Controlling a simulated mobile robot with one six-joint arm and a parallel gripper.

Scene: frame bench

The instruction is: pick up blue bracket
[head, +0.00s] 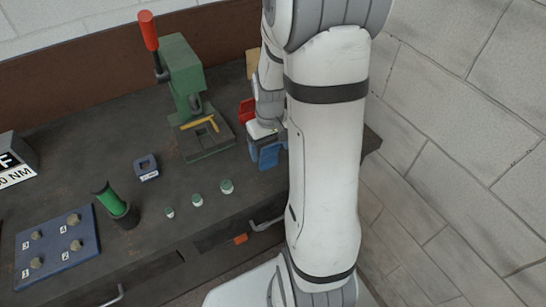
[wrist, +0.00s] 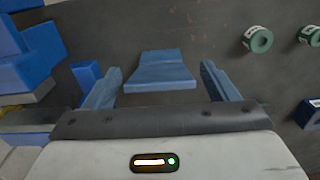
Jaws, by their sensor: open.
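The blue bracket (wrist: 160,75) shows in the wrist view as a flat blue piece with a narrower raised part, over the dark bench top. My gripper (wrist: 158,67) is open, with one blue-grey finger on each side of the bracket and a visible gap to both. I cannot tell how high the fingertips are above it. In the head view my gripper (head: 262,133) is at the right part of the bench, partly hidden by my arm. Blue parts (head: 266,154) show just below it there; I cannot tell which of them is the bracket.
Larger blue shapes (wrist: 32,65) stand close left in the wrist view. A red bin (head: 247,109) and a green press (head: 185,85) are near my gripper. Small green-capped jars (head: 197,200) and a dark blue block (head: 146,168) stand left. Bare bench lies between.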

